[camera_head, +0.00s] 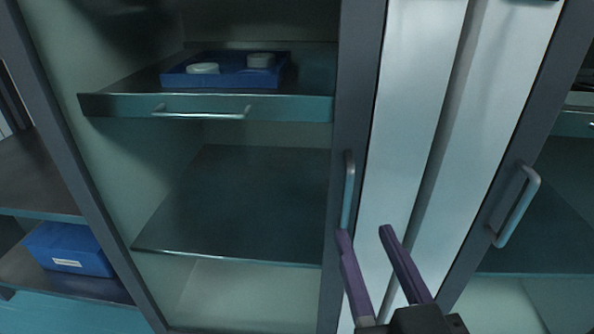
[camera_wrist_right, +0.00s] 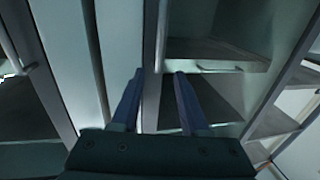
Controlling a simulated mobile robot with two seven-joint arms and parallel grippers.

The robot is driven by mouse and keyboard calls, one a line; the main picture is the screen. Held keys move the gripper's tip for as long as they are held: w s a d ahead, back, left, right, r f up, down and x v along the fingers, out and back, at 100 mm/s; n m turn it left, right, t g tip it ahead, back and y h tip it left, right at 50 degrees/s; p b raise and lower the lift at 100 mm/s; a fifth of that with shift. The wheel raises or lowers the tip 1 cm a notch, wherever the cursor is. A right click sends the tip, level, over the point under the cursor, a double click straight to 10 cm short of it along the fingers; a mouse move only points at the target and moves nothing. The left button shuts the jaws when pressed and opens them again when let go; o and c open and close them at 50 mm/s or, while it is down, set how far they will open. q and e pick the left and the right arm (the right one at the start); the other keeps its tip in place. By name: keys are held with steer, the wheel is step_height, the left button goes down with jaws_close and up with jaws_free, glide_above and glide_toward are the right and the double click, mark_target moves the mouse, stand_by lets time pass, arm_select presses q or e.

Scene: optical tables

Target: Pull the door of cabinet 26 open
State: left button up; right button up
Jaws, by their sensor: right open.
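A tall cabinet with a dark-framed, see-through front fills the left and middle of the head view. No number is readable, so I cannot tell from a label which one is cabinet 26. Its upright bar handle (camera_head: 348,190) is on the right-hand frame post (camera_head: 357,110), and the door looks closed. My right gripper (camera_head: 364,233) is open and empty, its two purple fingers pointing up near the handle's lower end. The left finger appears close to it; contact cannot be told. In the right wrist view the open fingers (camera_wrist_right: 159,75) lie either side of a frame post. My left gripper is out of view.
A second cabinet with its own bar handle (camera_head: 517,205) stands to the right, past pale panels (camera_head: 425,80). Inside the first cabinet are a drawer (camera_head: 205,106) with a blue tray (camera_head: 225,77) and a lower shelf (camera_head: 240,205). A blue bin (camera_head: 70,248) sits on shelving at left.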

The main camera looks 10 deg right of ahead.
mark_target(349, 192)
steer(key=w, duration=0.3)
steer(key=w+b, duration=0.1)
steer(key=w, duration=0.2)
steer(key=w+d+b, duration=0.1)
steer(key=w, duration=0.2)
steer(key=shift+w, duration=0.4)
steer(key=shift+c, duration=0.4)
jaws_close()
stand_by(0.5)
